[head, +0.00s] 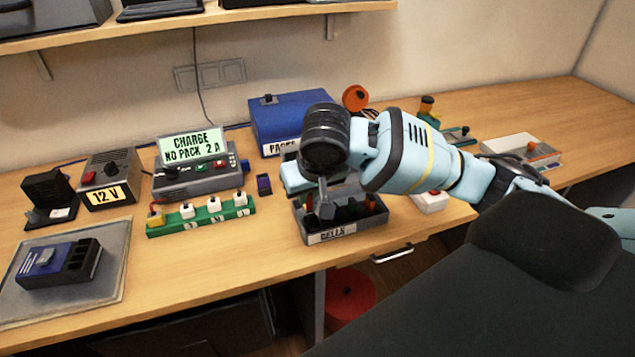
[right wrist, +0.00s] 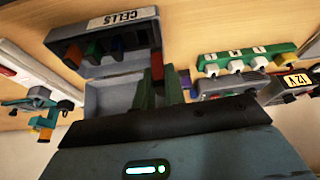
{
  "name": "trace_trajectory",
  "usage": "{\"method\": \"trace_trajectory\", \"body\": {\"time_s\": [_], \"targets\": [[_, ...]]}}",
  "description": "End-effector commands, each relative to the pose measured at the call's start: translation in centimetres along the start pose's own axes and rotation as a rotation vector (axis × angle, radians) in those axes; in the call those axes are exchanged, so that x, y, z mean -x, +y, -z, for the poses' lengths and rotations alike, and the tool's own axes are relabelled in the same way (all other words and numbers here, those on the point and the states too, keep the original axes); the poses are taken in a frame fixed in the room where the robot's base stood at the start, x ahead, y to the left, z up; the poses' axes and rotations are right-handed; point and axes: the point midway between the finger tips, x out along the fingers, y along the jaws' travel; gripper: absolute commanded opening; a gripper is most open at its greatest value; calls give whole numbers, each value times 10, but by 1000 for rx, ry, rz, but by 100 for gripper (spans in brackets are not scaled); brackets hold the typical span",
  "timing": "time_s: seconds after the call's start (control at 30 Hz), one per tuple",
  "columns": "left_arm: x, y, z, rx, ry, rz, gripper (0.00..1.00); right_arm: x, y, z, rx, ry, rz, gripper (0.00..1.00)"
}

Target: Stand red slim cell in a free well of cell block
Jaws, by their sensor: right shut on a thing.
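My right gripper (head: 325,203) reaches down over the dark tray labelled CELLS (head: 331,235). In the right wrist view, the right gripper (right wrist: 158,88) is shut on a slim reddish cell (right wrist: 157,66), partly hidden between the fingers. The tray (right wrist: 108,27) also shows there, with several coloured cells in it. In the head view the fingers hide part of the tray, and I cannot tell whether the held cell is clear of it. A blue and black block with open slots (head: 75,262), likely the cell block, lies on the grey mat at the left. My left gripper is out of view.
A green strip with white knobs (head: 205,213) lies left of the tray. Behind stand the charger (head: 195,178), the 12 V box (head: 108,177) and a blue case (head: 290,120). The grey mat (head: 112,272) has bare room around the block.

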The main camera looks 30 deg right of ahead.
Motion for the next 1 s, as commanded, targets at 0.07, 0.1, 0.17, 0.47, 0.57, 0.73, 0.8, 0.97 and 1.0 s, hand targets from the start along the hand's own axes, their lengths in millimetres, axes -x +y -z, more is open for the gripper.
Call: {"method": "trace_trajectory", "body": {"time_s": [0.07, 0.1, 0.17, 0.47, 0.57, 0.73, 0.8, 0.97, 1.0], "targets": [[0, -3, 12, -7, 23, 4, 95, 0, 15, 13, -42, 10, -17, 0], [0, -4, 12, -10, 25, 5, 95, -2, 20, 16, -55, 10, -22, 0], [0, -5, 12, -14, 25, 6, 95, -5, 26, 20, -67, 10, -29, 0], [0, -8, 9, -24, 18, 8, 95, -10, 29, 20, -73, 5, -34, 0], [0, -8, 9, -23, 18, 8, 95, -10, 29, 19, -73, 5, -33, 0], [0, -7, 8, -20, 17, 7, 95, -16, 29, 16, -73, 3, -33, 0], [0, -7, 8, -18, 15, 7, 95, -21, 29, 14, -73, 2, -33, 0], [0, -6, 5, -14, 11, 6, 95, -34, 29, 9, -73, 2, -33, 0], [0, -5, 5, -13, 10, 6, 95, -37, 29, 7, -72, 2, -33, 0]]}}
